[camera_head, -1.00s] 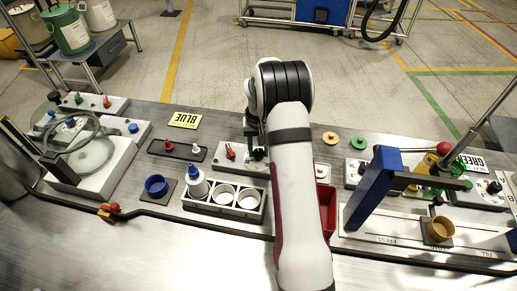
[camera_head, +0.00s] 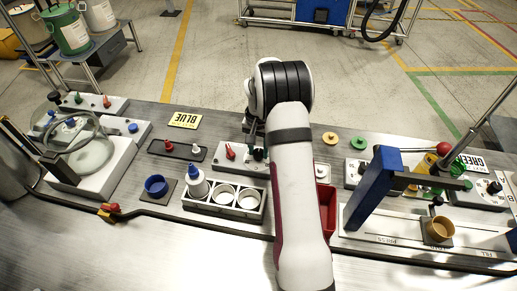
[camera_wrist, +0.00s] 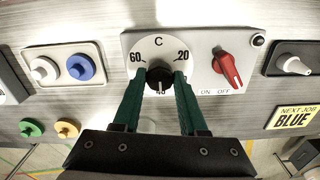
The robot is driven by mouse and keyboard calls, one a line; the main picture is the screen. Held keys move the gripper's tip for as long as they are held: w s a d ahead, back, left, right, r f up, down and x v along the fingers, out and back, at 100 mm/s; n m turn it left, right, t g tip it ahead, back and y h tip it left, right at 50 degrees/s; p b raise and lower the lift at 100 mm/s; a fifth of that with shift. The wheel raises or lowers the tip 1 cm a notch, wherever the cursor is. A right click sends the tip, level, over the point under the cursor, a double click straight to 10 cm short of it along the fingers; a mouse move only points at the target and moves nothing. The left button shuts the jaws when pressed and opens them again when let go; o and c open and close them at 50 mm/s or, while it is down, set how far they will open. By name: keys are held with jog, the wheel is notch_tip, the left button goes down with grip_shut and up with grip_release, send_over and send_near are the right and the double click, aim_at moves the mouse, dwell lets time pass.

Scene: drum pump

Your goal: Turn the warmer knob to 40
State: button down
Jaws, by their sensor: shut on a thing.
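The warmer knob (camera_wrist: 159,79) is black and round, on a white panel (camera_wrist: 196,50) marked C, with 60 at left and 20 at right. Its white pointer line faces down in the wrist view, toward the 40, which is partly hidden under the knob's lower edge. My gripper (camera_wrist: 159,84) has its two green fingers on either side of the knob, shut on it. In the head view, my gripper (camera_head: 254,136) is over the panel (camera_head: 232,164), and my arm hides part of that area.
A red ON/OFF switch (camera_wrist: 227,68) sits right of the knob in the wrist view, its lever toward OFF. White (camera_wrist: 43,69) and blue (camera_wrist: 81,67) buttons are to the left. A yellow BLUE card (camera_head: 185,120) and a bottle rack (camera_head: 222,215) stand near the panel.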

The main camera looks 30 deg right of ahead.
aim_at(258, 152)
jog(key=shift+c, duration=2.2)
grip_release()
notch_tip(258, 152, up, 16)
jog(key=shift+f, duration=0.15)
